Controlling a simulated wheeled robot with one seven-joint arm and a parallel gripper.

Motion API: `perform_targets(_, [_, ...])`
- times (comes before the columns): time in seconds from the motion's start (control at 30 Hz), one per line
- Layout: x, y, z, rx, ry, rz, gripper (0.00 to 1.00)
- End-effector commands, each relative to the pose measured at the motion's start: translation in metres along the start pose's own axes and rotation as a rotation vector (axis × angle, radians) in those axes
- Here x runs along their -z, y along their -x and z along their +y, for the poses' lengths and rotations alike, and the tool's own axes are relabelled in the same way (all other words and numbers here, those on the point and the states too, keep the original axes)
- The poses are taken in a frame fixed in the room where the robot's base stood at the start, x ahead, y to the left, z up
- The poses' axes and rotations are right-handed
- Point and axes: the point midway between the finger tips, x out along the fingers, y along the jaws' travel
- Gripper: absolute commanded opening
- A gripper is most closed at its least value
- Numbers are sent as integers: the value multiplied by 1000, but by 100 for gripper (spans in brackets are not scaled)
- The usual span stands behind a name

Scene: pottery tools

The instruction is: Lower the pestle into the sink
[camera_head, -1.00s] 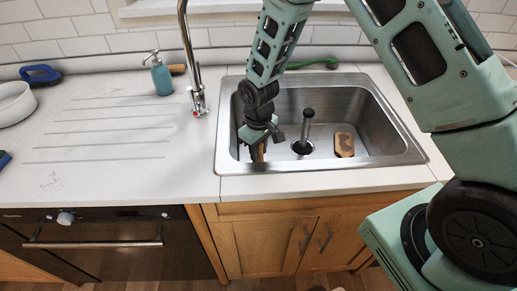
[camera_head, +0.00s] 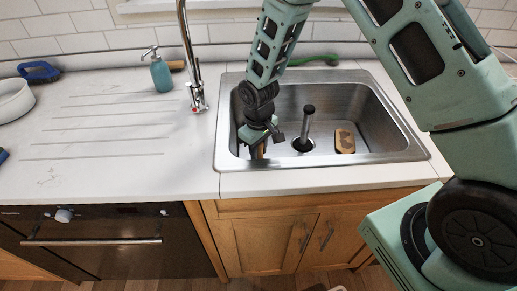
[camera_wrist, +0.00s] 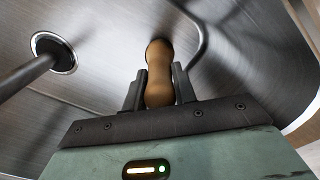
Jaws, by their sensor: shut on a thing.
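The pestle (camera_wrist: 159,72) is a brown, rounded wooden piece with a narrower waist, seen in the wrist view between my fingers. My gripper (camera_wrist: 160,88) is shut on it. In the head view my gripper (camera_head: 258,150) points down inside the left part of the steel sink (camera_head: 375,112), and only a sliver of the pestle shows beside the dark fingers. The sink's bare metal also fills much of the wrist view (camera_wrist: 105,25). I cannot tell whether the pestle's far end touches the sink floor.
A dark-topped rod (camera_head: 307,125) stands in the drain, right of my gripper. A brown block (camera_head: 345,140) lies at the sink's right. The tap (camera_head: 196,85) and a teal soap bottle (camera_head: 161,74) stand to the left. A green item (camera_head: 318,60) lies behind the sink.

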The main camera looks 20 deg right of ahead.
Motion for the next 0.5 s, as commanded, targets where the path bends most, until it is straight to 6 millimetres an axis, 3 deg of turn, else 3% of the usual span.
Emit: perform_targets(0.5, [0,-8,0,0,0,1,0])
